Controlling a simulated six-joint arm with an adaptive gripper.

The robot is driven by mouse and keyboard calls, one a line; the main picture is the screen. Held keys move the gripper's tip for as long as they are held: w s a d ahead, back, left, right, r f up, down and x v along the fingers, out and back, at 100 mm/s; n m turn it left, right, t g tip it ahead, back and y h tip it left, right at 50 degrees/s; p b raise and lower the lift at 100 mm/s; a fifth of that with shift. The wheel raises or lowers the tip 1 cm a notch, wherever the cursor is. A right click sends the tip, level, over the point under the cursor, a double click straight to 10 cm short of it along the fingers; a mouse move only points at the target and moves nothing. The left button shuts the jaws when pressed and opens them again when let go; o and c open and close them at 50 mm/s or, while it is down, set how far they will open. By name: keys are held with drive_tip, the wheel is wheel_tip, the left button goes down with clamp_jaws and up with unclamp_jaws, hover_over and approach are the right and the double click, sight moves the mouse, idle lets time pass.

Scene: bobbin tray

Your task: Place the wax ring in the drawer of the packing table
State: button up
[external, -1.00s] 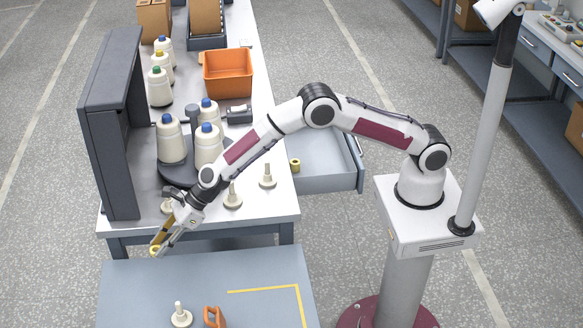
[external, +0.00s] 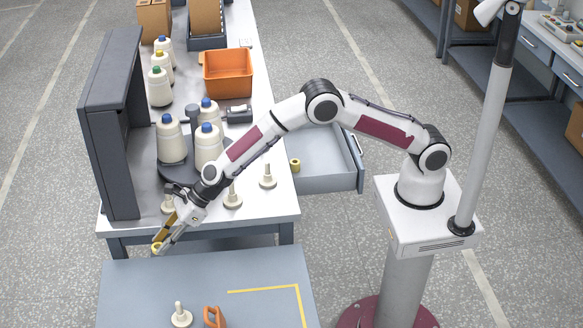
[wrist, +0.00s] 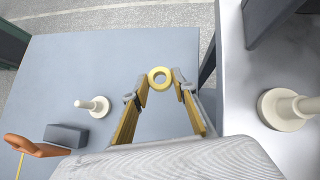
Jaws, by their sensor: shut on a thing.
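The wax ring (wrist: 151,78) is pale yellow with a round hole and sits between the tips of my gripper (wrist: 160,80). In the external view my gripper (external: 160,243) is shut on the ring, above the gap between the packing table (external: 270,224) and the blue-grey table (external: 150,290). Whether the ring is clear of all surfaces is hard to tell. The drawer (external: 330,181) stands open at the right side of the packing table. A small yellow ring-like piece (external: 295,166) is in the drawer, partly beside my arm.
White pegs on round bases (external: 232,199) stand near the packing table's front edge. Cone bobbins (external: 208,147) and a dark upright panel (external: 112,130) are behind. An orange bin (external: 228,75) is farther back. A peg (external: 181,316) and an orange piece (external: 213,317) stand on the blue-grey table.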

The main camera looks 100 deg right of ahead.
drive_tip(key=s+d+r+m+h, duration=0.2)
drive_tip(key=s+d+r, duration=0.15)
drive_tip(key=s, duration=0.55)
drive_tip(key=s+d+r+m+h, duration=0.1)
drive_tip(key=s+d+r+m, duration=0.3)
drive_tip(key=s, duration=0.6)
drive_tip(key=s+d+r+h, duration=0.2)
drive_tip(key=s+r, duration=0.3)
drive_tip(key=s, duration=0.4)
drive_tip(key=s+d+f+m+g+h, duration=0.2)
drive_tip(key=d+m, duration=0.2)
drive_tip(key=d, duration=0.5)
drive_tip(key=s+d+f+m+g+h, duration=0.2)
drive_tip(key=s+d+f+m, duration=0.1)
drive_tip(key=d, duration=0.5)
drive_tip(key=s+d+f+m+g+h, duration=0.2)
drive_tip(key=s+d+f+m, duration=0.1)
drive_tip(key=d, duration=0.6)
drive_tip(key=shift+s+d+m, duration=0.15)
drive_tip(key=shift+d+m, duration=0.2)
drive_tip(key=shift+m, duration=0.55)
drive_tip(key=s+d+f+m+g, duration=0.4)
drive_tip(key=s+d+m, duration=0.1)
drive_tip(key=s+d, duration=0.45)
drive_tip(key=m+g+y, duration=0.2)
drive_tip(key=m+g, duration=0.2)
drive_tip(key=m, duration=0.2)
hover_over(322, 163)
wheel_tip(322, 163, down, 4)
drive_tip(key=shift+f, duration=0.25)
